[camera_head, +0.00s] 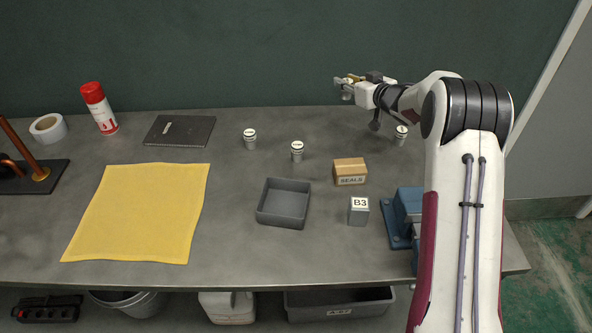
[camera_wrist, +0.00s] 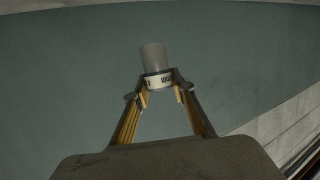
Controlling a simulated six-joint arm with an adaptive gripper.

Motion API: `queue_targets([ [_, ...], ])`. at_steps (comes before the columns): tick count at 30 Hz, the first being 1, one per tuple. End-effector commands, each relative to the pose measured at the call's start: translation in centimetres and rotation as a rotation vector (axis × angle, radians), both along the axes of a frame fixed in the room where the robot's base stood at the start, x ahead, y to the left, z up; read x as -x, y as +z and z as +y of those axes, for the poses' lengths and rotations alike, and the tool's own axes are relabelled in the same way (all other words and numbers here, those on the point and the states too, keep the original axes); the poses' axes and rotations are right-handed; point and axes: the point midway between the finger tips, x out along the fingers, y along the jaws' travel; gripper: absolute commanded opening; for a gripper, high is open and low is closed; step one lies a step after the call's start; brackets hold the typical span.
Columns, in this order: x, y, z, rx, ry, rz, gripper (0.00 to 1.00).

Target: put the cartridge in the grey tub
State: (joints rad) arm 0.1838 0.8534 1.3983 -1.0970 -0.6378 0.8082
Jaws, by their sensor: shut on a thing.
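My gripper (camera_head: 346,88) is raised above the far edge of the table, right of centre. In the wrist view my gripper (camera_wrist: 162,94) is shut on a small grey cylinder with a white printed band, the cartridge (camera_wrist: 153,58). Its grey end points away from the gripper. In the head view I cannot make out the cartridge clearly at the fingers. The grey tub (camera_head: 262,216) is open and looks empty. It stands mid-table, nearer the front and to the left of my gripper. Similar small grey cylinders stand on the table: one (camera_head: 250,140), another (camera_head: 297,151) and a third (camera_head: 400,136).
A SEALS box (camera_head: 350,172) and a grey B3 block (camera_head: 358,211) stand right of the tub. A blue fixture (camera_head: 403,217) is further right. A yellow cloth (camera_head: 140,212), dark notebook (camera_head: 180,131), red-capped can (camera_head: 99,108) and tape roll (camera_head: 48,128) are left.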

Motion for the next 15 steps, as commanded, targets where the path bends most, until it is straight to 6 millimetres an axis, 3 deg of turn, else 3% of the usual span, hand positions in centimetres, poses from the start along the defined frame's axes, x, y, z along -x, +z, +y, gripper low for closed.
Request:
queue_targets([
  [6,1.5,1.9,1.6,-0.001,0.016,0.0,0.01],
  [15,5.8,2.2,4.6,-0.002,0.063,0.002,0.01],
])
